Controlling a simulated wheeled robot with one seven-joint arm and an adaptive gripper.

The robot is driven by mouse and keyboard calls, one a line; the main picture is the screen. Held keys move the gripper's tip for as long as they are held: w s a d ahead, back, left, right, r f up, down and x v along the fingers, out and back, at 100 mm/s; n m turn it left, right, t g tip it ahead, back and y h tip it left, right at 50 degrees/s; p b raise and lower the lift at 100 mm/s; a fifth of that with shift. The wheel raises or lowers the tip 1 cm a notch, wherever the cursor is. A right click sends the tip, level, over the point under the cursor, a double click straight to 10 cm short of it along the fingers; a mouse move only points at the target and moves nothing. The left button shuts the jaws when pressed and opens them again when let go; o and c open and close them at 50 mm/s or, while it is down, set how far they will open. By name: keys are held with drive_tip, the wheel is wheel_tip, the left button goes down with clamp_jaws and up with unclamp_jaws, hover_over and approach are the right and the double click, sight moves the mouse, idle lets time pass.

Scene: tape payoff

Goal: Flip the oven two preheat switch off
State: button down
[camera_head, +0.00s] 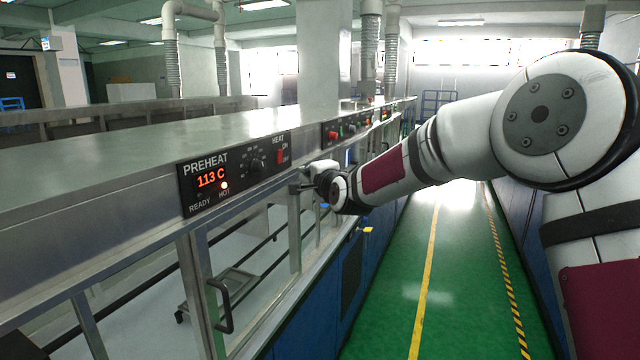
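A black control panel (236,172) on the front edge of the long steel housing reads PREHEAT 113 C in red digits, with READY and HOT labels and a lit lamp at HOT. A dark rotary knob (257,165) is in its middle. A red switch (281,156) marked HEAT, ON and OFF is at its right end; I cannot tell its position. No oven number is legible. My gripper (297,187) is just below and right of this panel, seemingly apart from the switch. Its fingers are small and partly hidden, so their opening is unclear.
A second panel (346,128) with red and green controls is farther along the housing. Below are steel frames, glass doors and a black door handle (224,306).

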drive_tip(key=v, duration=0.6)
drive_tip(key=shift+s+f, duration=0.3)
drive_tip(key=shift+f, duration=0.25)
drive_tip(key=shift+d, duration=0.15)
drive_tip(key=s+d+n+g+h, duration=0.35)
drive_tip(key=s+d, duration=0.45)
drive_tip(key=s, duration=0.3)
drive_tip(key=s+d+n+g+h, duration=0.25)
drive_tip(key=s+d+n, duration=0.25)
drive_tip(key=s+d, duration=0.45)
drive_tip(key=s+d+f+n+g, duration=0.1)
drive_tip(key=s+d, duration=0.1)
drive_tip(key=s, duration=0.6)
drive_tip(key=s+d+f+n+g, duration=0.1)
drive_tip(key=s+d+f, duration=0.1)
drive_tip(key=s, duration=0.5)
drive_tip(key=s+d+f+n+g+h, duration=0.1)
drive_tip(key=s+d, duration=0.1)
drive_tip(key=s, duration=0.6)
drive_tip(key=shift+s+d+f+g, duration=0.35)
drive_tip(key=shift+d+f+g, duration=0.05)
drive_tip(key=shift+w+n, duration=0.1)
drive_tip(key=shift+n, duration=0.15)
